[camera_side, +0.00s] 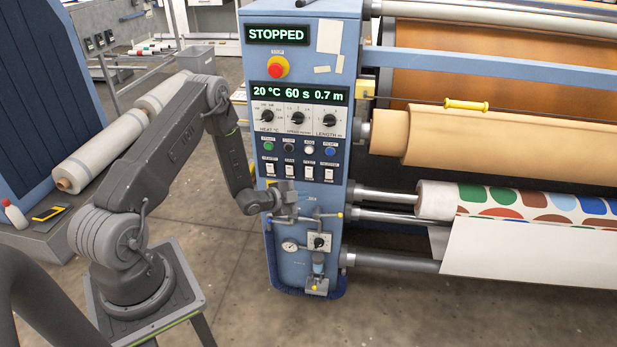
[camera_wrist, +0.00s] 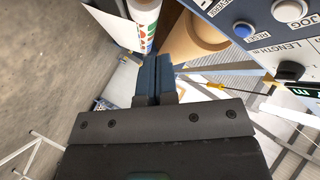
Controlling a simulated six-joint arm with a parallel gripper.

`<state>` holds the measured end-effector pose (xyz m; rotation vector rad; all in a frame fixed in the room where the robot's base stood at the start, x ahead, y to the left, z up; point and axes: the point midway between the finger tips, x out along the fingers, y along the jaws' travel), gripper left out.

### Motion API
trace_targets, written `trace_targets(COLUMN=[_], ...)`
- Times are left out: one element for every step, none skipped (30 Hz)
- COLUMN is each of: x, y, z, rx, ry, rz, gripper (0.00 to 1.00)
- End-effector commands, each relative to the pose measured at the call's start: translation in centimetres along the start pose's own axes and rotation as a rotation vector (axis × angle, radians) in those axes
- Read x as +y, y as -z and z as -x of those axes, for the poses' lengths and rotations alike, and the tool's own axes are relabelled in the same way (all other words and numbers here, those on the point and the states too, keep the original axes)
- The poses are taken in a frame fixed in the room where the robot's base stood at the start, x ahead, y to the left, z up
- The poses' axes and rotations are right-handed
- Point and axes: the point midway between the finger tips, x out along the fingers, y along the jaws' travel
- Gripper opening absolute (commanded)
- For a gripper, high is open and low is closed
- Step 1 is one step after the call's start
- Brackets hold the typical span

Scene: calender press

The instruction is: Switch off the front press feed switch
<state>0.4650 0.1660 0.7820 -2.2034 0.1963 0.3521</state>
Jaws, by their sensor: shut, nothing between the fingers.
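The blue press control panel (camera_side: 300,150) stands upright in the side view. A row of small white rocker switches (camera_side: 288,171) sits below its coloured buttons. Their labels are too small to read surely, so I cannot tell which is the feed switch or how it is set. My gripper (camera_side: 295,208) is just below this row, in front of the panel's lower part. In the wrist view my gripper (camera_wrist: 153,76) has its two dark blue fingers together, with nothing between them.
The display (camera_side: 277,34) reads STOPPED. A red stop button (camera_side: 278,67) and a row of dials (camera_side: 298,117) are above the switches. A gauge (camera_side: 290,246) and valve fittings are below my gripper. Rollers with patterned fabric (camera_side: 530,205) extend to the right.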

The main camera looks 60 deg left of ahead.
Motion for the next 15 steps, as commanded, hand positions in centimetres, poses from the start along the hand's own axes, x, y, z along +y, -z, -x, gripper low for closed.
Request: trace_targets(x=[0.0, 0.0, 0.0, 0.0, 0.0, 0.0, -0.1, -0.1, -0.1, -0.2, -0.2, -0.4, -0.5, -0.7, -1.0], y=[0.0, 0.0, 0.0, 0.0, 0.0, 0.0, 0.0, 0.0, -0.1, -0.1, -0.2, -0.4, -0.5, -0.7, -0.9], z=[0.0, 0.0, 0.0, 0.0, 0.0, 0.0, 0.0, -0.1, -0.1, -0.2, -0.3, -0.6, -0.8, -0.9, -1.3], rx=[0.0, 0.0, 0.0, -0.001, -0.001, -0.001, -0.001, -0.001, -0.001, -0.001, -0.001, -0.001, -0.001, -0.001, -0.001], ry=[0.0, 0.0, 0.0, 0.0, 0.0, 0.0, 0.0, 0.0, 0.0, 0.0, 0.0, -0.001, 0.0, 0.0, 0.001], rz=[0.0, 0.0, 0.0, 0.0, 0.0, 0.001, 0.001, 0.001, 0.001, 0.001, 0.001, 0.001, 0.001, 0.001, 0.0], gripper=[0.0, 0.0, 0.0, 0.0, 0.0, 0.0, 0.0, 0.0, 0.0, 0.0, 0.0, 0.0, 0.0, 0.0, 0.0])
